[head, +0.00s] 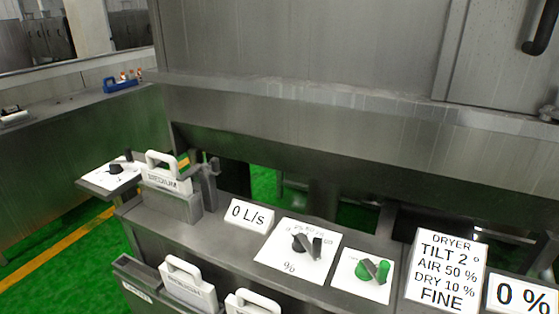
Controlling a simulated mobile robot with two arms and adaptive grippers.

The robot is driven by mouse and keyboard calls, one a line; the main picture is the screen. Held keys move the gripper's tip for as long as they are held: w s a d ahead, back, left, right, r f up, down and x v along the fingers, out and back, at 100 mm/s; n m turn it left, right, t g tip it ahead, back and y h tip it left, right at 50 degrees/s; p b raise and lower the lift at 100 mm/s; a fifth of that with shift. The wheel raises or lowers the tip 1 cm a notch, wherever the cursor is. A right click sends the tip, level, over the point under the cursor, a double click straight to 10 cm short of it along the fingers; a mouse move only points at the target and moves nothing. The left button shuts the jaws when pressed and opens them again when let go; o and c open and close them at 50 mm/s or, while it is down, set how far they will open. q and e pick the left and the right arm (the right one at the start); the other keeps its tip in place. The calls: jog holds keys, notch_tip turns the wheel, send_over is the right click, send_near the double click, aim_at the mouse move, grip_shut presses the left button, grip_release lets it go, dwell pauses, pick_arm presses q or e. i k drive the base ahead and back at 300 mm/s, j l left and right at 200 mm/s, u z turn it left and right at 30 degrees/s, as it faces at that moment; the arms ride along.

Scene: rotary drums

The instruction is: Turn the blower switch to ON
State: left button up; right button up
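No label reading "blower" is legible. A green rotary knob (374,269) sits on a white square plate on the grey console, at the lower right of the head view. Its grey pointer bar is tilted, and I cannot read any ON or OFF marks. Left of it, a black dial knob (306,244) sits on a larger white plate with a "%" mark. Another black knob (116,169) is on a white plate on a side shelf at the left. I cannot tell which of these is the blower switch. Neither of my grippers is in view.
The console (222,244) carries a "0 L/s" sign (249,214), a "DRYER" sign (445,271) and a "0 %" sign (521,296). White handled plates (188,287) stand in front, and one labelled MEDIUM (166,179) stands at left. A steel machine rises behind.

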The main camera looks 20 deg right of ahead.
aim_at(366, 270)
jog(key=z, duration=1.3)
